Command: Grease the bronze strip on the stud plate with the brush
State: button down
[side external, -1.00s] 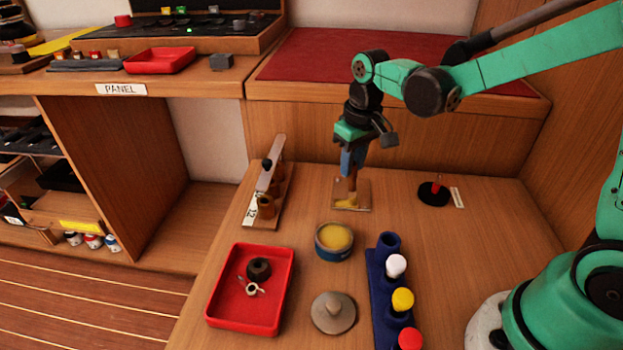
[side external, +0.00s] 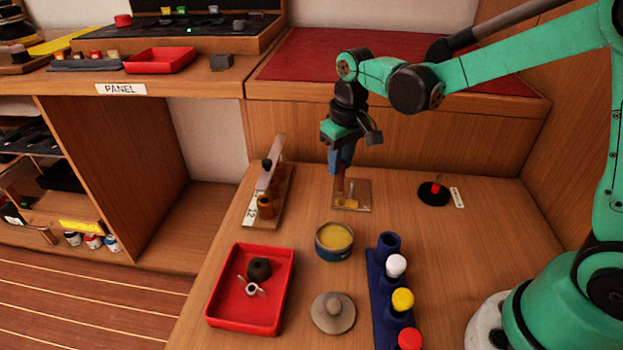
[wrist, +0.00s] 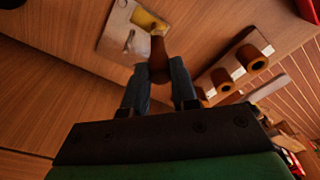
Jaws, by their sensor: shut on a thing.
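My gripper (side external: 340,168) is shut on the brown brush (side external: 339,186), which points down over the stud plate (side external: 363,197). In the wrist view, the blue fingers of my gripper (wrist: 160,82) hold the brush (wrist: 158,56). The stud plate (wrist: 112,40) is a pale plate with a small upright metal stud (wrist: 129,42). A yellow area (wrist: 146,19) covers the strip's place beside the brush tip; the bare bronze is not clearly visible. The brush end is at or just above the plate's left part; contact cannot be told. The open tin (side external: 334,237) holds yellow grease.
A wooden rack with brown cylinders (side external: 265,207) stands left of the plate. In front are a red tray (side external: 284,262) with small parts, a grey knobbed lid (side external: 332,312) and a blue rack (side external: 377,285) with capped bottles. A black disc (side external: 433,194) lies right.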

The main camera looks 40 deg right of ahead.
jog(key=shift+w+a, duration=0.25)
jog(key=shift+w, duration=0.15)
dwell(0.5)
jog(key=shift+s+d, duration=0.5)
jog(key=shift+d, duration=0.1)
jog(key=shift+s+d+f, duration=0.1)
jog(key=shift+s+d, duration=0.35)
jog(key=shift+s, duration=0.05)
jog(key=shift+s+d, duration=0.1)
jog(key=shift+s+d, duration=0.4)
